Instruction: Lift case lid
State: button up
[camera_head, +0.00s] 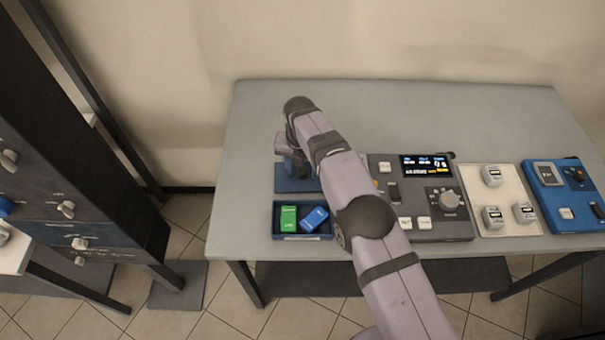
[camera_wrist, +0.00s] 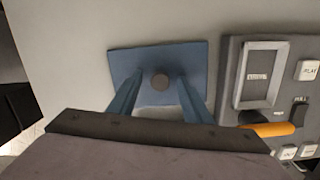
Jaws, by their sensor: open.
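The case lid is a flat blue plate (camera_head: 299,186) lying on the table just behind the open case (camera_head: 303,237). In the wrist view the lid (camera_wrist: 197,58) has a round dark knob (camera_wrist: 160,82) at its middle. My gripper (camera_wrist: 160,80) is open above the lid, with one blue finger on each side of the knob and gaps between. I cannot tell how far the fingertips are above the lid. My arm hides part of the lid in the head view.
A grey control panel (camera_head: 440,233) with a screen, knob and buttons stands close to the right of the lid. Beyond it are a cream button panel (camera_head: 494,250) and a blue device (camera_head: 558,223). The table's back and left (camera_head: 250,130) are clear.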

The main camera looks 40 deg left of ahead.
aim_at(302, 171)
grip_shut()
notch_tip(302, 171, up, 9)
jog(key=shift+f+b, duration=0.1)
jog(key=shift+b, duration=0.4)
jog(key=shift+w+r+p, duration=0.1)
jog(key=shift+r+p, duration=0.25)
jog(key=shift+r, duration=0.3)
